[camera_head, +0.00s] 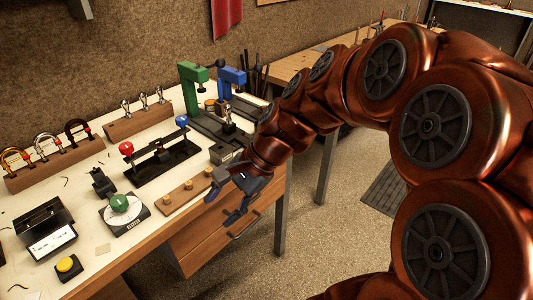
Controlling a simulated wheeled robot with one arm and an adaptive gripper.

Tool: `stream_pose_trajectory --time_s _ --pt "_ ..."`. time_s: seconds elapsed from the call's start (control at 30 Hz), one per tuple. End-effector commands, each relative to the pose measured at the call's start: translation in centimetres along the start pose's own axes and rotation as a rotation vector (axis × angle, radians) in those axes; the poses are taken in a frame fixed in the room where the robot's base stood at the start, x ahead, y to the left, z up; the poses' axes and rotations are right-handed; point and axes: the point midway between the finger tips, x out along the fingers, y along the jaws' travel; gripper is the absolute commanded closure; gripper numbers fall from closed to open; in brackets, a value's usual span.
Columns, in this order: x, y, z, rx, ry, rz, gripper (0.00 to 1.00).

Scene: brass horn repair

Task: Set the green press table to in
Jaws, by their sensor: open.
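The green press (194,82) stands upright at the back right of the workbench. A dark track (208,128) runs from its foot toward the bench's front edge, with a grey block (222,153) at the near end. I cannot tell which part is the press table or how far in it sits. My gripper (221,207) is open and empty, at the bench's front edge, nearer than the track's end and apart from it. My arm comes in from the right and covers part of the bench's right end.
A blue press (230,80) stands close beside the green one. A black stand with red and blue knobs (160,160), a wooden strip (185,192) and a green-knobbed dial device (122,210) lie left of my gripper. Open floor (335,220) shows right of the bench.

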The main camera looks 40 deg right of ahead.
Motion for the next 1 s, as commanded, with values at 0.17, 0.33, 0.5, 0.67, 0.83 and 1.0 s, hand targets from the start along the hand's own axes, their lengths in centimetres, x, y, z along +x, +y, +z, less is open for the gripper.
stream_pose_trajectory --time_s 0.17,0.33,0.5,0.67,0.83,1.0 --pt "-1.5 -3.1 -6.3 0.369 -0.064 -0.238 0.46" --pt "-5.1 -4.7 -12.9 0.699 -0.148 -0.466 0.46" --pt "-9.0 -4.4 -18.5 0.946 -0.235 -0.651 0.46" --pt "-11.4 -3.8 -21.3 1.067 -0.289 -0.748 0.46" --pt "-11.8 -4.0 -22.0 1.101 -0.309 -0.774 0.46" --pt "-10.4 -5.3 -22.2 1.099 -0.31 -0.77 0.46"
